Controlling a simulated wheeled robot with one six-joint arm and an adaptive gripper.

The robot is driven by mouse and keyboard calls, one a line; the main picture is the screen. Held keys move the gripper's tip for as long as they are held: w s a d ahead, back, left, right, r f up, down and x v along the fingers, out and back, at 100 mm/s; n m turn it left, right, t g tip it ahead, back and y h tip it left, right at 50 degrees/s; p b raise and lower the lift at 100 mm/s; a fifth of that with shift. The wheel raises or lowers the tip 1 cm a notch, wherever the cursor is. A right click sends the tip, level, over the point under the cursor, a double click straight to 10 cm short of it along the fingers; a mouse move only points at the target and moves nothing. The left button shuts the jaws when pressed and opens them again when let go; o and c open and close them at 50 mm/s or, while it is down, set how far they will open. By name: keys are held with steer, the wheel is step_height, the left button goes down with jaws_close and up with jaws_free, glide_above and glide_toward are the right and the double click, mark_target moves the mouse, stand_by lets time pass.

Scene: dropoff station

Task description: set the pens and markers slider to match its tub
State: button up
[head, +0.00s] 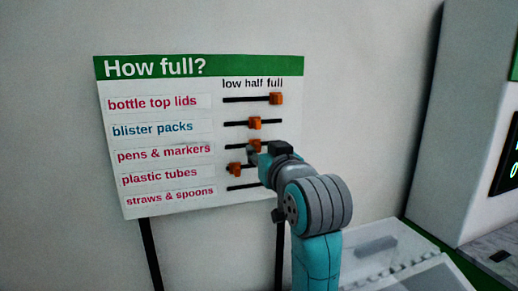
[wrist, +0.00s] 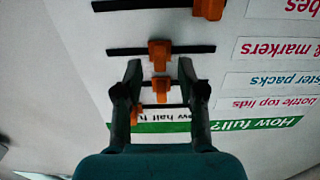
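The "How full?" board (head: 160,205) has a row for each kind of item, with orange sliders on black tracks. The pens and markers slider (head: 255,145) is near the middle of its track, under "half"; it also shows in the wrist view (wrist: 159,52), which sees the board upside down. My gripper (wrist: 161,66) is open, pointed at the board. Its fingertips are left and right of the pens and markers slider, with gaps visible; whether they reach its depth I cannot tell. In the head view my gripper (head: 258,160) partly covers the tracks. No tub is identifiable as pens and markers.
The bottle top lids slider (head: 276,98) is at full, blister packs (head: 254,123) at half, plastic tubes (head: 235,169) at low. My arm hides the straws and spoons slider. A clear container (head: 375,247) is at lower right, beside a grey cabinet (head: 450,120).

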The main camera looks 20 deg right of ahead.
mark_target(257, 147)
steer(key=shift+w, duration=1.35)
steer(key=shift+c, duration=0.2)
jaws_close()
